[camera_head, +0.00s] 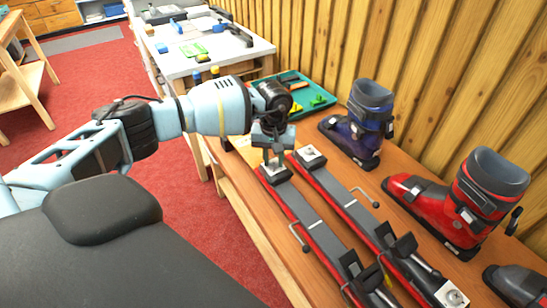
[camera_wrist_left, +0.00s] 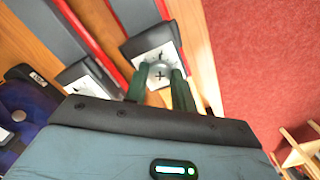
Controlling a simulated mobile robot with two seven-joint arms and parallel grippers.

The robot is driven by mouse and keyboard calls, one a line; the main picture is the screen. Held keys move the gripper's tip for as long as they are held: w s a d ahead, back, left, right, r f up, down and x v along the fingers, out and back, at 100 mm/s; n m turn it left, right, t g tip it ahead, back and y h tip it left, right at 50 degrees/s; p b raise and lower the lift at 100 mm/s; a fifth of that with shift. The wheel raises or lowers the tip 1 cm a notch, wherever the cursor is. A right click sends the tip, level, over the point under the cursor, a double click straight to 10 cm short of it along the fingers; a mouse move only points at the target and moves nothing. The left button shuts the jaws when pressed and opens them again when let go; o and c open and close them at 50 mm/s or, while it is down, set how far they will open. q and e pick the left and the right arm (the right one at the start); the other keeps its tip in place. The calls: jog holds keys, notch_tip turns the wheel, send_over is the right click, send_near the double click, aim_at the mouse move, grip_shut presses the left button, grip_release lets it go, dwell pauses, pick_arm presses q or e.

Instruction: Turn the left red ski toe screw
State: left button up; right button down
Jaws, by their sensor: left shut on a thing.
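Two red skis with grey bindings lie side by side on the wooden bench. The left red ski (camera_head: 298,211) has its toe piece at its far end, under my left gripper (camera_head: 272,160). In the left wrist view, the left ski's toe screw (camera_wrist_left: 160,73) is a round grey head with a cross slot, on a white plate (camera_wrist_left: 149,44). The fingers of my left gripper (camera_wrist_left: 160,88) are shut on the screw head, one on each side. In the head view the fingers hide the screw. My right gripper is not in view.
The right red ski (camera_head: 345,202) lies close to the right, its toe plate (camera_head: 309,153) near my gripper. A blue boot (camera_head: 365,125) and red boot (camera_head: 465,205) stand behind. A green tray (camera_head: 322,106) with small parts lies beyond. Red carpet is open at left.

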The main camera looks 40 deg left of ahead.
pick_arm(q)
jog(key=n+p, duration=0.1)
jog(key=n, duration=0.6)
jog(key=shift+r, duration=0.15)
jog(key=n+p, duration=0.1)
jog(key=n, duration=0.4)
jog(key=n+p, duration=0.1)
jog(key=n, duration=0.4)
jog(key=shift+n, duration=0.4)
jog(key=n+p, duration=0.1)
jog(key=n, duration=0.3)
jog(key=shift+p, duration=0.3)
jog(key=shift+n, duration=0.6)
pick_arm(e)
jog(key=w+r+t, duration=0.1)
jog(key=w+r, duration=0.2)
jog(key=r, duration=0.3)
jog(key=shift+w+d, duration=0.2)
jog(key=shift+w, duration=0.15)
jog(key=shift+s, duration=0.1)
pick_arm(q)
jog(key=o, duration=1)
